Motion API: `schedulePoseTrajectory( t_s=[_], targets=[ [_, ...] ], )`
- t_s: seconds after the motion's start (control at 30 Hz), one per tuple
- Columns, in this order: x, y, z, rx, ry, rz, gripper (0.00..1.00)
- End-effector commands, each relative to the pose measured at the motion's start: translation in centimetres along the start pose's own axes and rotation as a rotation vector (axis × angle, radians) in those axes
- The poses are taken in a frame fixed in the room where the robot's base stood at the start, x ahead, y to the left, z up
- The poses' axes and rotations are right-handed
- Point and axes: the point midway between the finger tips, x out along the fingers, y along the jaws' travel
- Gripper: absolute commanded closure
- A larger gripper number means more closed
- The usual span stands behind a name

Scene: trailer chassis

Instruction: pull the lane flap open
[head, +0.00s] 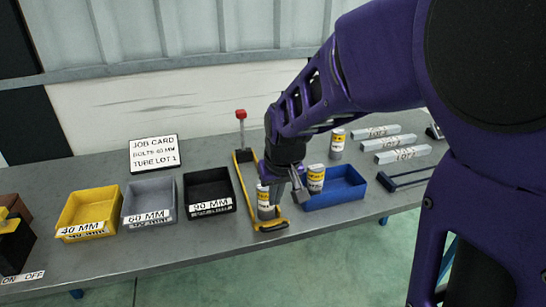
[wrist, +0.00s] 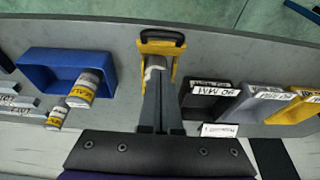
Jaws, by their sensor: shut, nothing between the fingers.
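The lane (head: 243,185) is a narrow dark strip with yellow edges, running from the back of the bench to the front edge. At its front end is the yellow flap (head: 272,226) with a dark handle; in the wrist view the flap (wrist: 163,48) and its handle (wrist: 162,35) lie beyond my fingertips. A can with a yellow and white label (head: 265,205) stands at the lane's front end, partly hidden by my gripper. My gripper (head: 298,195) is shut and empty, pointing down over the front part of the lane; its fingers (wrist: 160,75) hide part of it. I cannot tell whether they touch anything.
Black (head: 209,193), grey (head: 149,203) and yellow (head: 90,212) bins stand left. A red-topped post (head: 240,115) rises at the lane's back. Grey labelled bars (head: 395,143) lie right.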

Motion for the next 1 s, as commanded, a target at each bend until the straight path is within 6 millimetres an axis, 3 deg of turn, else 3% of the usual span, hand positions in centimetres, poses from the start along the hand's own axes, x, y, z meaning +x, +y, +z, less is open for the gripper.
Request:
schedulePoseTrajectory(
  t_s=[0.03,0.3,0.83,1.0],
  targets=[
    [1.4,-0.1,0.7,-0.001,-0.001,0.000,1.00],
    [3.6,-0.1,2.6,-0.002,0.001,-0.001,1.00],
    [4.0,0.0,3.2,-0.002,0.000,-0.001,1.00],
    [4.8,0.1,4.7,-0.001,-0.002,0.000,1.00]
  ],
)
